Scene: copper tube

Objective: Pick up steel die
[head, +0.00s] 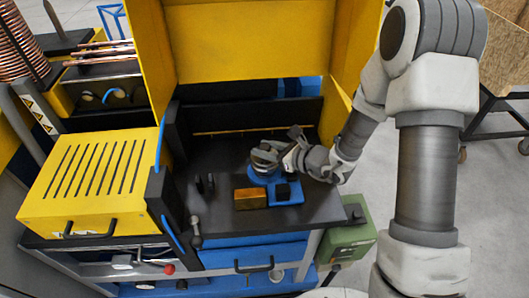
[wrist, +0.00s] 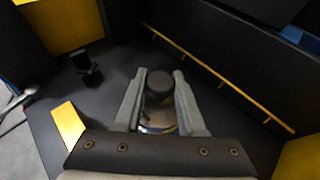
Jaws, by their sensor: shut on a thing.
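The steel die is a small round piece with a dark cap and a shiny metal body. In the wrist view the steel die (wrist: 159,114) sits between the two grey fingers of my gripper (wrist: 160,76), with a finger on each side. In the head view my gripper (head: 272,152) is at the blue fixture (head: 289,189) on the black work surface, shut on the steel die (head: 262,158). The die is partly covered by the fingers there. I cannot tell whether it still touches the fixture.
A yellow rod (head: 240,130) runs along the back. Yellow panels (head: 245,45) enclose the back and sides. The black surface (head: 225,165) between is clear.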

